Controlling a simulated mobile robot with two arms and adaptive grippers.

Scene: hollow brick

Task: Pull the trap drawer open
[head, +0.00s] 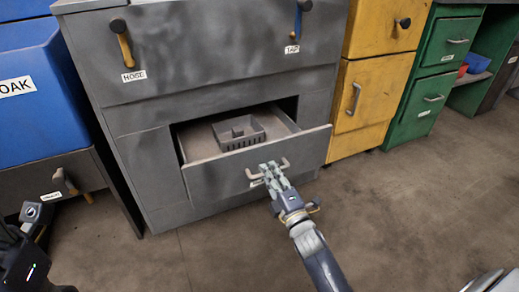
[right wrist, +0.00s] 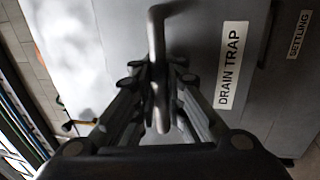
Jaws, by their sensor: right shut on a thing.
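The grey trap drawer (head: 215,180) is pulled partly out of the low grey cabinet (head: 150,160). A grey slotted box (head: 238,132) sits inside it. My right gripper (head: 267,172) is shut on the bar handle (head: 283,163) at the drawer front. In the right wrist view the handle (right wrist: 157,35) runs between the closed fingers (right wrist: 160,100), beside a label (right wrist: 231,65) reading DRAIN TRAP. Part of my left arm shows at the lower left of the head view; its finger state is unclear.
Knobs marked HOSE (head: 119,26) and TAP (head: 304,6) are on the cabinet above. A blue bin (head: 40,110) stands left. Yellow (head: 375,95) and green (head: 425,75) cabinets stand right. The floor (head: 420,190) in front is mostly clear.

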